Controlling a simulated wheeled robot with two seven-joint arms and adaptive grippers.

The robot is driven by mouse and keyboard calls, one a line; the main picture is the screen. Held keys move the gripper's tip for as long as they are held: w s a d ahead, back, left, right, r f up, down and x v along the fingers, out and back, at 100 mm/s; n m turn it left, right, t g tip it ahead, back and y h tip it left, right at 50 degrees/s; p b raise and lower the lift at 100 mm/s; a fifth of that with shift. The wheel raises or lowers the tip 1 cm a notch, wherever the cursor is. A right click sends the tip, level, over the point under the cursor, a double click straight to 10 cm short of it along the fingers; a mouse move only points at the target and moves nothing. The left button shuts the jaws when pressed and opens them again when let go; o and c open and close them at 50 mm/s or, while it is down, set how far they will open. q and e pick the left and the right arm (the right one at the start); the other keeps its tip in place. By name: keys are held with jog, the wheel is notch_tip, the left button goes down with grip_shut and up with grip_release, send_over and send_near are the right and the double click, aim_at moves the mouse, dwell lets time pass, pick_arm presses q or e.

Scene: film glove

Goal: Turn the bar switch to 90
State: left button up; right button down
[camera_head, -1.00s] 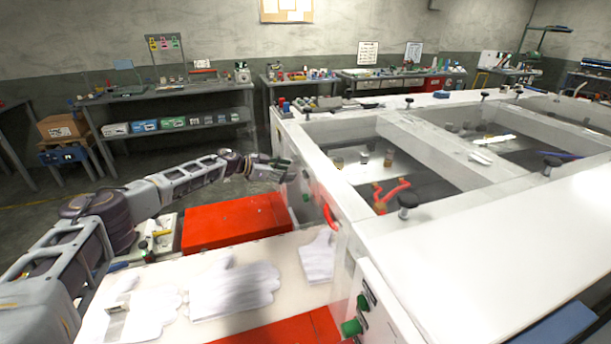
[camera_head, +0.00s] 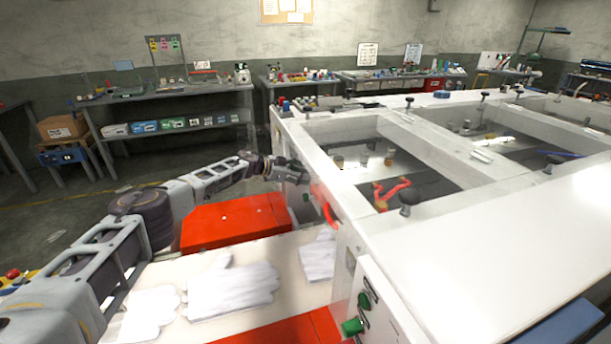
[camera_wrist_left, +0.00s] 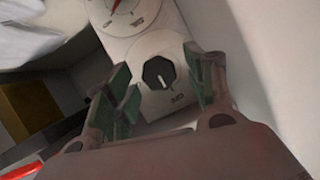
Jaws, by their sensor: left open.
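The bar switch is a black knob (camera_wrist_left: 158,73) with a white pointer line on a pale round dial, in the left wrist view. A second dial (camera_wrist_left: 125,10) with a red needle sits above it. I cannot tell how far the fingertips are from the panel. In the head view the left gripper (camera_head: 290,172) is at the side of the white machine (camera_head: 480,270), and the knob is hidden there. My right gripper is not in view.
White gloves (camera_head: 232,286) lie on a pale board beside the machine, between red surfaces (camera_head: 235,222). A red handle (camera_head: 328,211) and green buttons (camera_head: 352,326) stick out from the machine's side. Benches stand along the back wall.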

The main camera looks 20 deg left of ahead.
pick_arm(q)
jog(key=shift+w+d+f, duration=0.25)
jog(key=shift+w+d, duration=0.15)
jog(key=shift+d, duration=0.1)
jog(key=shift+w+d, duration=0.1)
jog(key=shift+d, duration=0.05)
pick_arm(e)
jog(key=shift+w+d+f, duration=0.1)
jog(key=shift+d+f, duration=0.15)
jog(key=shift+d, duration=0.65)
pick_arm(q)
jog(key=c, duration=1)
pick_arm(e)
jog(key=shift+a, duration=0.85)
